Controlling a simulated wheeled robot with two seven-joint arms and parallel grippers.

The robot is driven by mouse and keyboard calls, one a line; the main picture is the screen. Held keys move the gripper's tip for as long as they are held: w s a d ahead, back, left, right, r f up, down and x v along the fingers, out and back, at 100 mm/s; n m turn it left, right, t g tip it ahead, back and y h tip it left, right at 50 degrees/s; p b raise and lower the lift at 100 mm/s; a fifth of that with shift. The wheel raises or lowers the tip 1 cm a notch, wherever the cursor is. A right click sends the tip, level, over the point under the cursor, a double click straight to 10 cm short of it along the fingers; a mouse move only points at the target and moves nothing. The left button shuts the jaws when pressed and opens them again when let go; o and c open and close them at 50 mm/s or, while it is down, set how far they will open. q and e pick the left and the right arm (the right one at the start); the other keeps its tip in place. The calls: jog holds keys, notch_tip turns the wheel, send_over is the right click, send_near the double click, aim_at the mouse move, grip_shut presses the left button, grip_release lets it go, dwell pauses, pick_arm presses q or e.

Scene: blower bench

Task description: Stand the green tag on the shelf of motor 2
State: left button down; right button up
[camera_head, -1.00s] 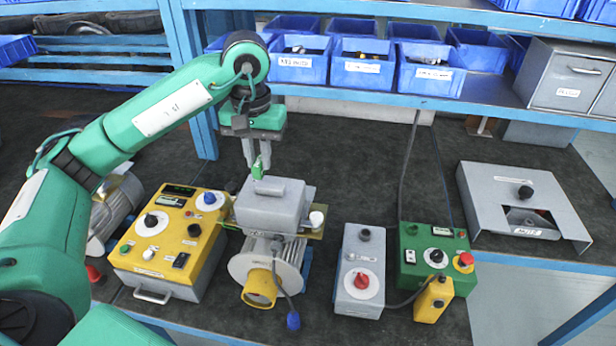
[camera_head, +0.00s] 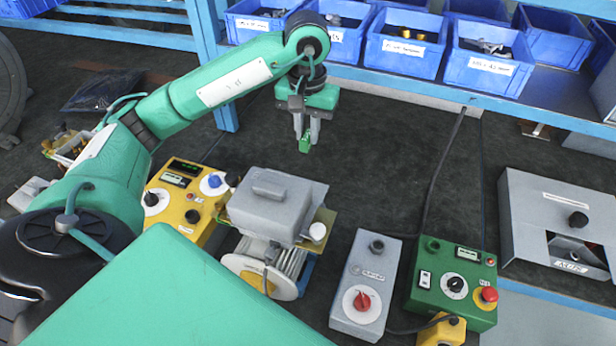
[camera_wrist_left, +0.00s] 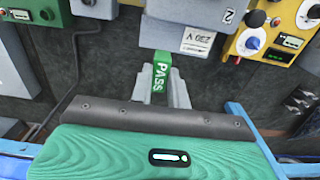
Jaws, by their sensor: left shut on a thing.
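The small green tag (camera_head: 305,145) is between the fingers of my left gripper (camera_head: 306,134), which is shut on it. In the left wrist view the tag (camera_wrist_left: 161,78) reads "PASS". The gripper holds it in the air behind and right of the grey motor (camera_head: 275,203), apart from it. My right gripper is not in view.
A yellow control box (camera_head: 186,200) stands left of the motor, partly behind my arm. A grey box with a red knob (camera_head: 362,275) and a green box (camera_head: 450,275) stand to the right. A grey cover (camera_head: 535,200) is far right. Blue bins (camera_head: 405,45) line the back shelf.

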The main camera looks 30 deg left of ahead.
aim_at(308, 135)
pick_arm(q)
notch_tip(308, 135, down, 4)
jog(key=shift+r, duration=0.1)
notch_tip(308, 135, down, 7)
jog(key=shift+f+p, duration=0.1)
jog(key=shift+p, duration=1)
jog(key=shift+f+p, duration=0.55)
jog(key=shift+f, duration=1.35)
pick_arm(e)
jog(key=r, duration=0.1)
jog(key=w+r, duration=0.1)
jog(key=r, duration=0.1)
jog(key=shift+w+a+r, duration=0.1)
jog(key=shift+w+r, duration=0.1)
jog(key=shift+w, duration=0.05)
pick_arm(q)
jog(key=shift+f, duration=0.1)
jog(key=shift+f, duration=0.15)
jog(key=c, duration=1.3)
grip_release()
jog(key=shift+c, duration=0.2)
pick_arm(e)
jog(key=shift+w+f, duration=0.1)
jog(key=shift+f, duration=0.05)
